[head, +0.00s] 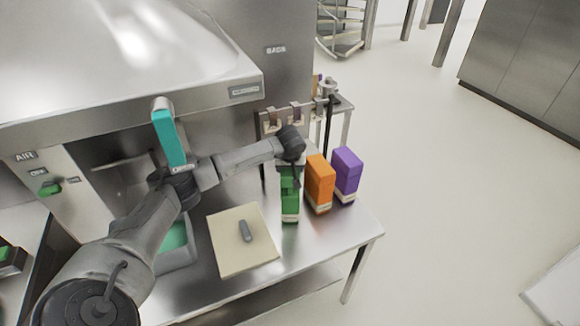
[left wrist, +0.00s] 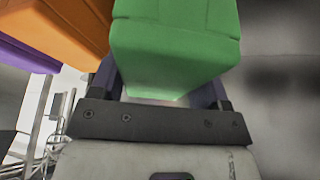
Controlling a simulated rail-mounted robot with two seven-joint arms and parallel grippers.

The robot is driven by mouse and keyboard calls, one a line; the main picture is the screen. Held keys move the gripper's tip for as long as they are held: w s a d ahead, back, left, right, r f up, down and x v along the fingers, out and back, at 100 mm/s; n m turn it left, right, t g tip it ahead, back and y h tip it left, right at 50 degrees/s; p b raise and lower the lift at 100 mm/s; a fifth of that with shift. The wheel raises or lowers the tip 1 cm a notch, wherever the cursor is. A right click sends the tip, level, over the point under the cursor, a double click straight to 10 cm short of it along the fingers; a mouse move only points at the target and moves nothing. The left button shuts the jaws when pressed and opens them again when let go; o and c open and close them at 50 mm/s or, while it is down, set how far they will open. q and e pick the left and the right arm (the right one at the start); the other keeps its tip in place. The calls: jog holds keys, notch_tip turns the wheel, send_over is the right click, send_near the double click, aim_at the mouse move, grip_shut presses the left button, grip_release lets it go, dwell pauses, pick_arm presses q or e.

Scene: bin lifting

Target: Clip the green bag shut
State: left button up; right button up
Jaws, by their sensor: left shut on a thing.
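The green bag (head: 290,207) stands upright on the steel table, at the left end of a row of bags. My left gripper (head: 290,172) reaches down over its top and is shut on it. In the left wrist view the green bag (left wrist: 172,50) fills the space between the two fingers. A small grey piece (head: 245,231) lies on the cream board; it may be a clip, but I cannot tell for sure. The gripper hides part of the bag's top. My right gripper is not in view.
An orange bag (head: 319,183) and a purple bag (head: 346,173) stand close to the right of the green bag. The cream board (head: 222,258) lies to the left. A rack with several hanging pieces (head: 295,112) stands behind. The table's front right is clear.

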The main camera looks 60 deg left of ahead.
pick_arm(q)
jog(key=shift+f, duration=0.1)
jog(key=shift+f+b, duration=0.6)
jog(key=shift+f, duration=0.3)
jog(key=shift+f, duration=0.1)
dwell(0.7)
jog(key=shift+f+b, duration=0.5)
jog(key=shift+f, duration=0.25)
dwell(0.8)
jog(key=o, duration=1)
